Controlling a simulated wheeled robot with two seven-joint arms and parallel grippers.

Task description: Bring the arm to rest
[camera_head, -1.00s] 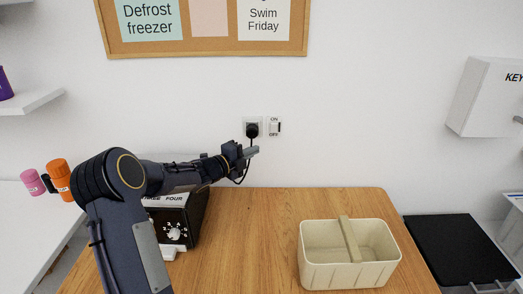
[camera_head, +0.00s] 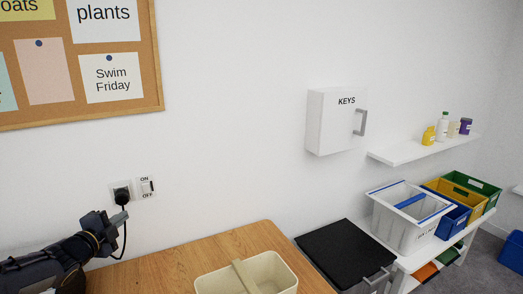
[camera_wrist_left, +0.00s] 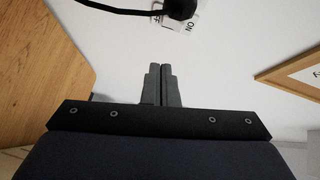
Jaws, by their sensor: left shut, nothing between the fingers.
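My left arm comes in from the lower left of the head view. Its gripper (camera_head: 120,219) is in front of the wall, just below the black plug (camera_head: 122,196) in the socket. In the left wrist view the two fingers (camera_wrist_left: 161,84) are together with nothing between them. The plug (camera_wrist_left: 182,8) and its black cord show at the top of that view, apart from the fingertips. My right gripper is in neither view.
A wooden table (camera_head: 205,258) holds a cream basket (camera_head: 285,271). A white key cabinet (camera_head: 330,122) and a shelf (camera_head: 420,147) with bottles are on the wall. Right of the table are a black-topped unit (camera_head: 345,252) and a white bin (camera_head: 403,232). The wall's middle is bare.

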